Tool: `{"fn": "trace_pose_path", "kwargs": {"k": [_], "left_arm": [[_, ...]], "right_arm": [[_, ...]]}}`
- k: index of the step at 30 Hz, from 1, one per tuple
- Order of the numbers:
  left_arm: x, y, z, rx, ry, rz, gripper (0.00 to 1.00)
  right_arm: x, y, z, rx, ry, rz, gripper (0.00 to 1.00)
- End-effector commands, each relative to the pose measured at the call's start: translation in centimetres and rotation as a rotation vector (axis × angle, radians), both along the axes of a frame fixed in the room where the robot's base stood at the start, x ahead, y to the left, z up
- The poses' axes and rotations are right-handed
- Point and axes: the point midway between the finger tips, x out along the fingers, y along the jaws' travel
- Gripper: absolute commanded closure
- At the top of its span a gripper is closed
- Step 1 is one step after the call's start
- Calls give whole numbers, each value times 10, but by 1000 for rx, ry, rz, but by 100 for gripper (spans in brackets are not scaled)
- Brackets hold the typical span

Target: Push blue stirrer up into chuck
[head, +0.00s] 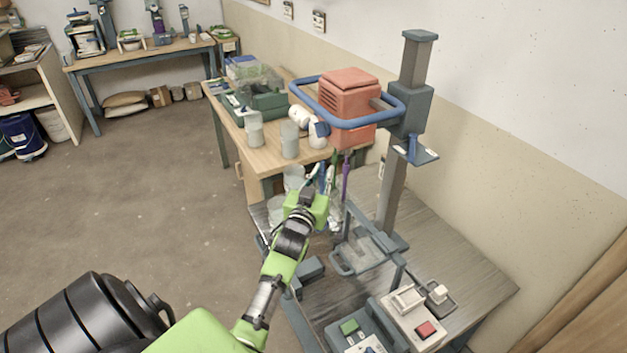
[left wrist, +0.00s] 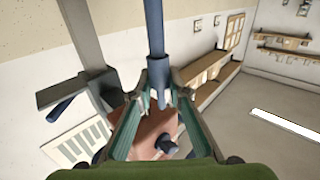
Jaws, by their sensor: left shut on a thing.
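My left gripper (head: 316,188) is in front of the mixer stand, below the red motor head (head: 348,92). In the left wrist view its two teal fingers (left wrist: 162,85) are closed on the blue stirrer (left wrist: 154,30), a straight rod with a thicker sleeve near the fingertips. In the head view the stirrer (head: 329,178) shows only as a small blue piece by the gripper. A dark round part, apparently the chuck (left wrist: 166,144), shows against the red motor head (left wrist: 150,125). It appears apart from the stirrer's end. My right gripper is not in view.
A blue guard ring (head: 306,103) surrounds the motor head on a grey column (head: 390,205). A purple rod (head: 346,182) is close beside my gripper. Clear jars (head: 289,140) stand on the wooden table behind. A switch box (head: 415,318) sits on the front bench.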

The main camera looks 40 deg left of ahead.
Motion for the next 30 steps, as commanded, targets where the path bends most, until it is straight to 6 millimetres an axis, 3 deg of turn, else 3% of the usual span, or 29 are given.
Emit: {"fn": "trace_pose_path", "kwargs": {"k": [7,18,30], "left_arm": [[24,-10,-1,0,-4,-1,100],[54,-22,0,-1,-4,0,100],[61,-26,1,1,-2,0,100]], "right_arm": [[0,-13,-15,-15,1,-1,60],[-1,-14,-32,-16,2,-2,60],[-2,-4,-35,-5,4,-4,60]]}}
